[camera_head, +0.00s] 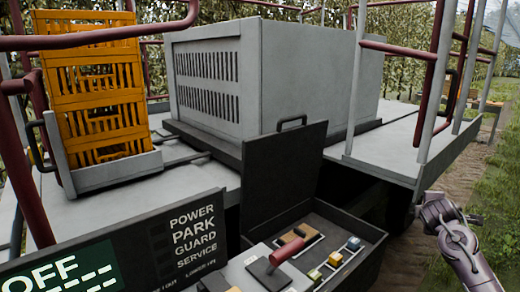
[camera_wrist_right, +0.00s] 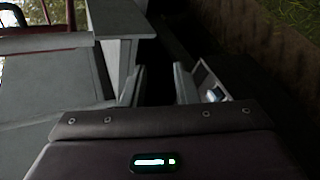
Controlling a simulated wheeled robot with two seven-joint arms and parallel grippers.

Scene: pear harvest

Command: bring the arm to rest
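My right arm (camera_head: 458,243) comes in at the lower right of the head view, over the path and grass, to the right of the open control box. Its gripper fingers cannot be made out there. In the right wrist view my right gripper (camera_wrist_right: 160,82) has its two fingers apart with a dark, empty gap between them. Beyond the fingers are grey machine parts and dark ground. My left arm and gripper are in neither view.
A control box (camera_head: 345,235) with an open lid, a red-handled lever (camera_head: 285,252) and small switches stands front centre. A display panel (camera_head: 120,250) reads OFF. Orange crates (camera_head: 95,90) stand left, by a large grey housing (camera_head: 215,80). Red and grey rails (camera_head: 435,90) border the right platform.

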